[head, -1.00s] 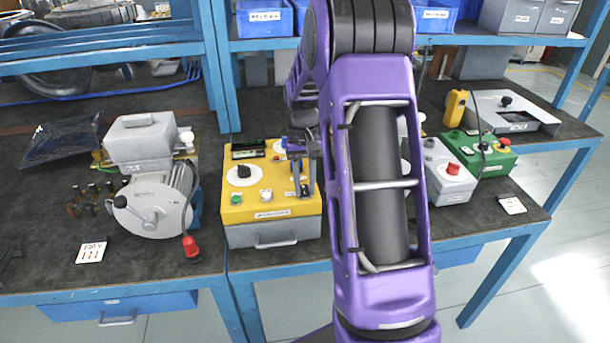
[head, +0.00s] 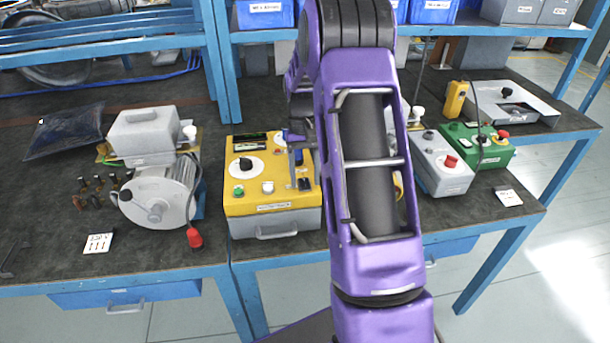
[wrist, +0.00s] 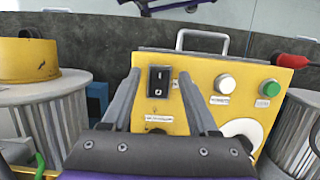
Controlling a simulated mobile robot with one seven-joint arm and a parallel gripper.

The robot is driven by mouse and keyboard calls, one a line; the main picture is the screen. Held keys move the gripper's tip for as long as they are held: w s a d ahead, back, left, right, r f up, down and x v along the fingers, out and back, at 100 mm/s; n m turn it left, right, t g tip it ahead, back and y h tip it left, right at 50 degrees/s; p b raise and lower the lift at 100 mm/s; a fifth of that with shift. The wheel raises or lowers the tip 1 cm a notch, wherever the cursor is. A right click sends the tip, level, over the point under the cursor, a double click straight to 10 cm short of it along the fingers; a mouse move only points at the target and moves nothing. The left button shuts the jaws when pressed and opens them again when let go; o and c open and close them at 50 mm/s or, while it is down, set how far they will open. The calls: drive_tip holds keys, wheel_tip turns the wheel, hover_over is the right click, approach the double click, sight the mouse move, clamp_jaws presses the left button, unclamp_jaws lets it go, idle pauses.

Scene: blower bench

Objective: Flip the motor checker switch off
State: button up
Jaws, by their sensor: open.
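The motor checker is a yellow-topped box (head: 272,199) with a grey base, left of my arm in the head view; its panel (wrist: 205,75) also fills the middle of the wrist view. Its black rocker switch (wrist: 159,81), marked I and O, shows between my finger lines in the wrist view. It shows small in the head view (head: 304,184). I cannot tell which side of the rocker is pressed. My gripper (wrist: 159,77) is open and empty, its fingers pointing toward the switch from either side.
The panel also has a white button (wrist: 224,83), a green button (wrist: 269,88) and a black-and-white dial (head: 244,165). A grey motor (head: 158,198) with a red plug (head: 195,238) stands left. Grey (head: 443,165) and green (head: 478,145) boxes stand right.

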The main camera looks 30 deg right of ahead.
drive_tip(key=p+v, duration=0.1)
drive_tip(key=v, duration=1.6)
drive_tip(key=shift+r, duration=0.15)
drive_tip(key=shift+w, duration=0.15)
